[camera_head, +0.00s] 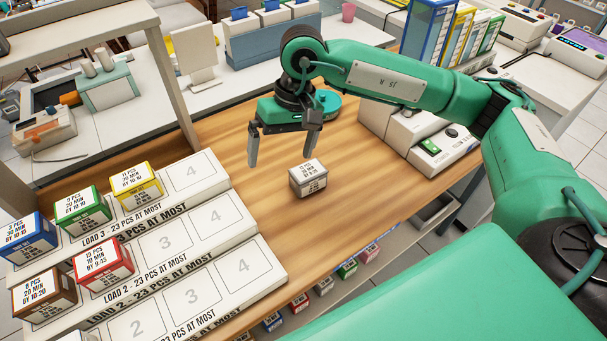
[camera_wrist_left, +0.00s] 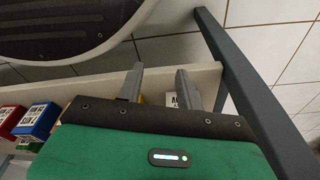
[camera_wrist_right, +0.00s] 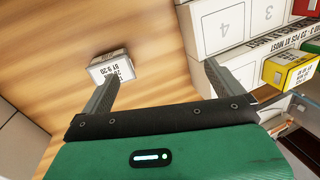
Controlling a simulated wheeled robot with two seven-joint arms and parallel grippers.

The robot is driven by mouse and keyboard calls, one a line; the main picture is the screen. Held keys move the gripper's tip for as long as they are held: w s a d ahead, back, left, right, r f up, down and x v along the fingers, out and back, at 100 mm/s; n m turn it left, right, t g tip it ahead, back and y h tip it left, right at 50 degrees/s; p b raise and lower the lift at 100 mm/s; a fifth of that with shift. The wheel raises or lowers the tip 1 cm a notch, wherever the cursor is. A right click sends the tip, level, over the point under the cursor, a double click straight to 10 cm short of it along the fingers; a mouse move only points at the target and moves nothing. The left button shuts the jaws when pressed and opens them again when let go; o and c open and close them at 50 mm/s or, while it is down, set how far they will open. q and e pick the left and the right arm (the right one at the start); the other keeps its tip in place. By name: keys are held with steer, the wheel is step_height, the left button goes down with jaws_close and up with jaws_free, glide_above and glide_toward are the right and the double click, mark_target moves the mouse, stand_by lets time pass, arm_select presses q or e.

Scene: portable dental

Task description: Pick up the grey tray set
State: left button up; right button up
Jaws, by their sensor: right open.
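The grey tray set (camera_head: 308,180) is a small grey box with a white printed label, standing alone on the wooden worktop (camera_head: 345,218). It also shows in the right wrist view (camera_wrist_right: 108,68), near the tip of the left-hand finger. My right gripper (camera_head: 281,158) is open and empty above the worktop, fingers pointing down. It is apart from the box, a little behind and to the left of it in the head view. My left gripper (camera_wrist_left: 159,72) shows only in the left wrist view; its fingers are apart with nothing held between them.
A white stepped rack (camera_head: 215,250) with numbered slots stands to the left, holding green (camera_head: 83,208), yellow (camera_head: 136,185), red (camera_head: 103,262), blue and brown boxes. White devices (camera_head: 430,140) stand to the right. More coloured boxes sit on a shelf below the worktop.

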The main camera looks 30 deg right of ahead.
mark_target(308, 170)
steer(key=w+d+r+h, duration=0.1)
steer(key=w+d+h, duration=0.15)
steer(key=d, duration=0.35)
steer(key=shift+n+t+h, duration=0.25)
steer(key=shift+n+t, duration=0.05)
steer(key=shift+n, duration=0.1)
steer(key=f, duration=0.8)
steer(key=shift+d+f+p, duration=0.3)
arm_select(q)
steer(key=shift+s+a+f+p, duration=0.3)
steer(key=shift+s+f, duration=0.25)
steer(key=shift+f, duration=0.35)
steer(key=shift+s+a+f+p, duration=0.25)
steer(key=shift+s+f, duration=0.3)
steer(key=shift+f, duration=0.3)
arm_select(e)
steer(key=shift+s+d+f, duration=0.1)
steer(key=shift+d+f, duration=0.05)
steer(key=shift+f, duration=2.3)
steer(key=shift+c, duration=0.2)
steer(key=c, duration=1.1)
steer(key=shift+c, duration=0.3)
steer(key=shift+r, duration=0.15)
